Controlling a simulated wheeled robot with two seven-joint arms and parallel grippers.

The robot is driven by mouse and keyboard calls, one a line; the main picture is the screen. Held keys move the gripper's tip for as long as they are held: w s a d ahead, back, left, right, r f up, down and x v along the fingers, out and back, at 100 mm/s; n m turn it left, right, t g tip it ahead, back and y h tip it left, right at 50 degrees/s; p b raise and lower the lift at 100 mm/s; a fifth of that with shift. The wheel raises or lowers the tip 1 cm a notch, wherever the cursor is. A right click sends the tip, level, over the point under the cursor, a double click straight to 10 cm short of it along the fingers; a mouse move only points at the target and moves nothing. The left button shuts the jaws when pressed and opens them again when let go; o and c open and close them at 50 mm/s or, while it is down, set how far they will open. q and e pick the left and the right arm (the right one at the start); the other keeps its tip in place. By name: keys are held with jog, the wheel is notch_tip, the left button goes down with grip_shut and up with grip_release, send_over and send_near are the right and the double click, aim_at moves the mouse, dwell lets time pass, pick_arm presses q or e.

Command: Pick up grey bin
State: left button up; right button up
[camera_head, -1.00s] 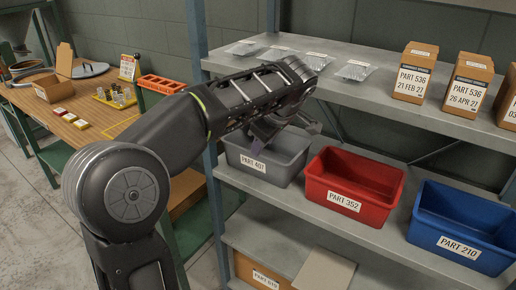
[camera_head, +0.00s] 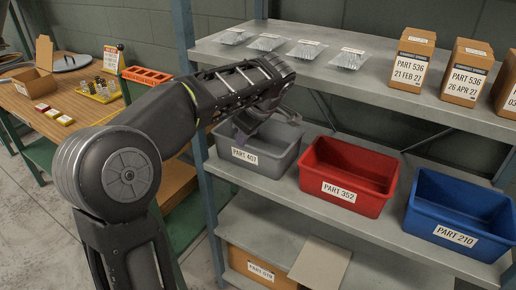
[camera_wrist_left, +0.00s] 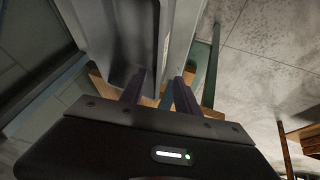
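The grey bin (camera_head: 285,157), labelled PART 407, stands on the middle shelf at the left end of the row. My left arm reaches over it from the left. My right gripper is not in view.
A red bin (camera_head: 345,178) and a blue bin (camera_head: 460,212) stand to the right on the same shelf (camera_head: 290,195). The upper shelf (camera_head: 375,85) holds bags and cartons above. A shelf post (camera_head: 186,35) and a wooden workbench (camera_head: 90,108) are at the left.

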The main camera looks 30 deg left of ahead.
pick_arm(q)
jog(key=shift+x, duration=1.1)
jog(key=x, duration=0.6)
jog(key=shift+c, duration=0.5)
grip_shut()
jog(key=shift+r, duration=0.1)
dwell(0.5)
